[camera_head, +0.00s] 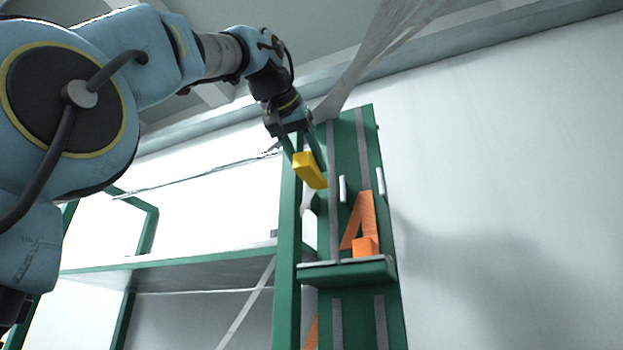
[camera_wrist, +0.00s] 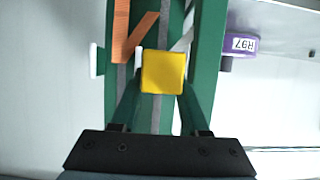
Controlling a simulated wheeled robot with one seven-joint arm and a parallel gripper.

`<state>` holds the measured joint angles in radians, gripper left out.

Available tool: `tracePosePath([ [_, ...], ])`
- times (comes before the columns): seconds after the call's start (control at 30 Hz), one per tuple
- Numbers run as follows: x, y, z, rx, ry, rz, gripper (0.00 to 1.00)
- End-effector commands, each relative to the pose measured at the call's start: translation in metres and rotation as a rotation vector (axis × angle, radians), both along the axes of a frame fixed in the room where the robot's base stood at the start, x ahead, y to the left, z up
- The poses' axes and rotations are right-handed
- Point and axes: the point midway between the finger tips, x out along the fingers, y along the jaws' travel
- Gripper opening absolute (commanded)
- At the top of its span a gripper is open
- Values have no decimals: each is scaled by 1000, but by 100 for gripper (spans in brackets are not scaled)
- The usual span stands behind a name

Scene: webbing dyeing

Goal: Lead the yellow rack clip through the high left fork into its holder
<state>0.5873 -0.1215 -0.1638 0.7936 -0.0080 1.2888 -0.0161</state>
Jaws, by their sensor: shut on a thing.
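The yellow rack clip (camera_head: 309,170) is a small block held in the air in front of the tall green rack post. My gripper (camera_head: 304,158) is shut on it, with the fingers pointing down. In the wrist view the yellow clip (camera_wrist: 162,72) sits between the fingertips of my gripper (camera_wrist: 161,92). Two short white pegs (camera_head: 342,188) and (camera_head: 381,181) stick out of the post, lower and to the right of the clip; they look like a fork. Pale webbing (camera_head: 307,197) shows below the clip. I cannot tell which part is the clip's holder.
An orange strap (camera_head: 366,212) runs down the post to an orange block (camera_head: 365,246) on a small green ledge (camera_head: 350,272). A long green shelf (camera_head: 170,270) extends left. Grey webbing (camera_head: 372,55) hangs from above, behind my gripper.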

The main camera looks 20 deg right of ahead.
Motion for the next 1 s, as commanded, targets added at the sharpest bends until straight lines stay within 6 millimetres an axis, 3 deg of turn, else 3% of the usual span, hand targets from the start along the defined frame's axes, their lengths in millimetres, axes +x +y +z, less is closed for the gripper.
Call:
tracePosePath([
  [0.73,41,-39,31,1,1,0,0],
  [1.0,58,-55,28,1,2,-1,0],
])
